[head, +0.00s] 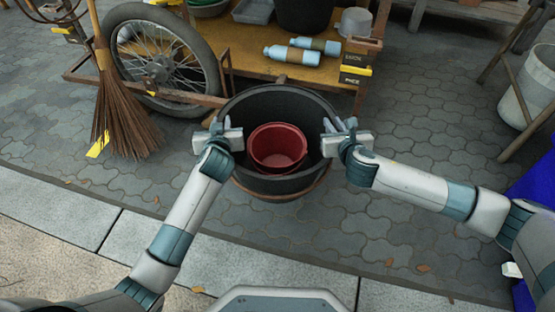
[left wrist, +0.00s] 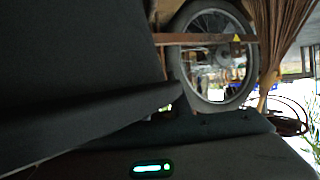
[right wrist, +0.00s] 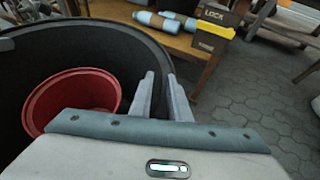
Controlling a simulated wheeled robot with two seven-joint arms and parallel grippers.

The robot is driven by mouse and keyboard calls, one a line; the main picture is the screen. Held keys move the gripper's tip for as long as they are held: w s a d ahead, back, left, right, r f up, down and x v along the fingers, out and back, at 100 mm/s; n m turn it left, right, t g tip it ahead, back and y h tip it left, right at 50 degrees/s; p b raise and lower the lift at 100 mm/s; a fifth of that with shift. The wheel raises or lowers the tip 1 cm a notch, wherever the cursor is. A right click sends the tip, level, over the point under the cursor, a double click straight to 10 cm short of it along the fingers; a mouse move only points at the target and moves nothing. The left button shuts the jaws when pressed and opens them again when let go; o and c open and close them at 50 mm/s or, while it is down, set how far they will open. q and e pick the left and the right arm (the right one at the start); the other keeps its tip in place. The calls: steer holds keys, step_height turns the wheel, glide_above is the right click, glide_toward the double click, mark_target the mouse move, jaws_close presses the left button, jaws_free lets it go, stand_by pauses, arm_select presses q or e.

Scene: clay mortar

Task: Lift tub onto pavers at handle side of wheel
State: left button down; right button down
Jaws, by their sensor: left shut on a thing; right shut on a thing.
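The large black tub (head: 236,108) stands upright in front of the wooden cart, with a smaller red bucket (head: 278,147) inside it. My left gripper (head: 222,130) is shut on the tub's left rim. My right gripper (head: 338,127) is shut on its right rim. In the right wrist view, the fingers (right wrist: 163,97) straddle the tub's rim (right wrist: 120,27), beside the red bucket (right wrist: 75,98). A dark surface, probably the tub wall (left wrist: 75,60), fills much of the left wrist view. The spoked wheel (head: 163,62) is at the cart's left. The gap beneath the tub cannot be judged.
A broom (head: 120,115) leans by the wheel. The wooden cart (head: 250,62) holds blue bottles (head: 292,54) and containers behind the tub. Grey pavers (head: 430,130) are clear to the right, as is a patch at the left (head: 45,130). A white bucket (head: 530,88) stands far right.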

arm_select(q)
steer(key=shift+w+a+r, duration=0.1)
steer(key=shift+a+r, duration=0.1)
steer(key=shift+r, duration=0.05)
arm_select(e)
steer(key=shift+d, duration=0.2)
stand_by(0.3)
